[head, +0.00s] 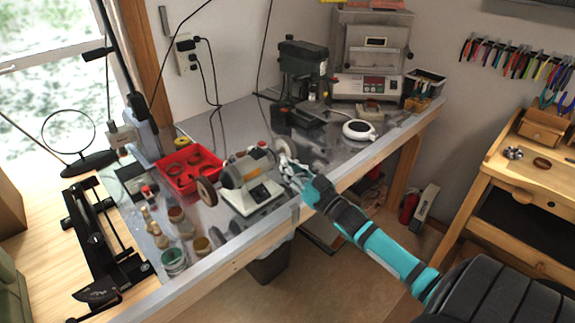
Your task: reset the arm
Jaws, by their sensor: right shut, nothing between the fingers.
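My right arm comes in from the lower right, in teal and black. My right gripper (287,166) is shut and empty. It is over the front part of the metal-topped workbench (232,127), at the right side of the bench grinder (243,180). I cannot tell whether the gripper touches the grinder. My left arm and gripper are not in view.
A red tray (181,184) and small jars (173,262) stand left of the grinder. A drill press (303,68), a white round device (359,131) and a kiln-like machine (371,62) stand farther back. A wooden desk (520,184) is at right.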

